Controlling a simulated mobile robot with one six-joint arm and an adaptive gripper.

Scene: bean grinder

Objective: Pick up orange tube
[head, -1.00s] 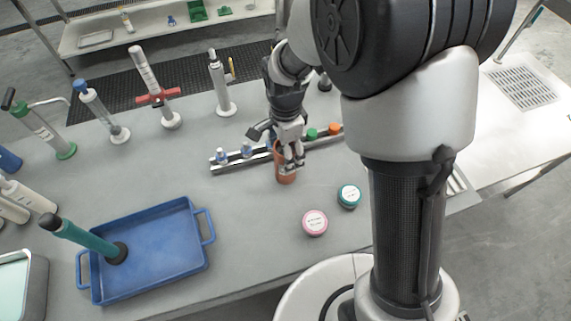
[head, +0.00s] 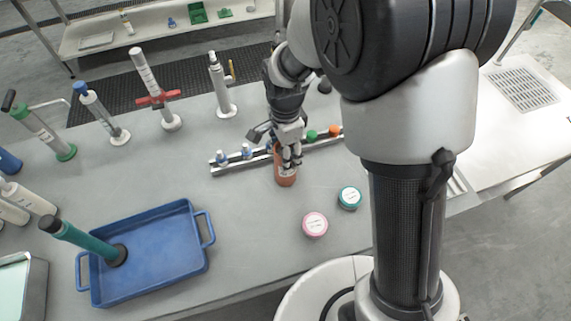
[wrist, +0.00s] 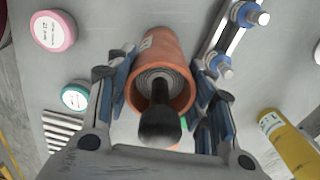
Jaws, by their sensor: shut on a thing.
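The orange tube (head: 284,176) stands upright on the grey table in front of the metal rail, with my gripper (head: 290,150) around its upper part. In the wrist view the orange tube (wrist: 172,62) lies between the two finger pads of my gripper (wrist: 160,98), which are shut on it from both sides. Its open top faces the camera, with a grey ringed part and a black knob inside. The fingers hide part of the tube in the head view.
A metal rail (head: 232,163) with small coloured knobs runs right behind the tube. Pink (head: 315,224) and teal (head: 349,197) round tins lie in front to the right. A blue tray (head: 150,250) holding a green-handled tool (head: 85,240) is at the left. Several upright tools stand behind.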

